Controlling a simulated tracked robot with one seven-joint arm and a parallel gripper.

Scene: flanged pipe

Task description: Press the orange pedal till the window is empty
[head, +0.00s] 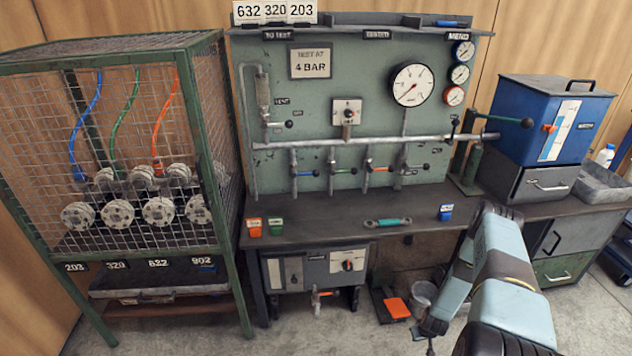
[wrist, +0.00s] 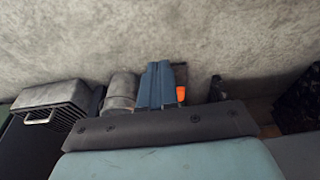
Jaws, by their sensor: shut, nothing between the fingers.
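The orange pedal (head: 396,308) sits on a dark base on the floor under the bench, in the head view. In the wrist view only a small orange part (wrist: 181,94) shows beside my fingers, the rest hidden behind them. My gripper (head: 431,328) points down low, just right of the pedal in the head view; its shut, empty fingers (wrist: 155,88) also show in the wrist view. I cannot tell whether it touches the pedal. A blue box (head: 510,120) on the bench has a pale upright window strip (head: 558,130); its contents are too small to read.
A grey bucket (head: 424,295) stands close to the pedal, partly behind my arm. The bench (head: 330,232) overhangs this area, with a grey unit (head: 315,268) below it at left. A wire cage (head: 120,160) stands farther left. Bare floor lies in front.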

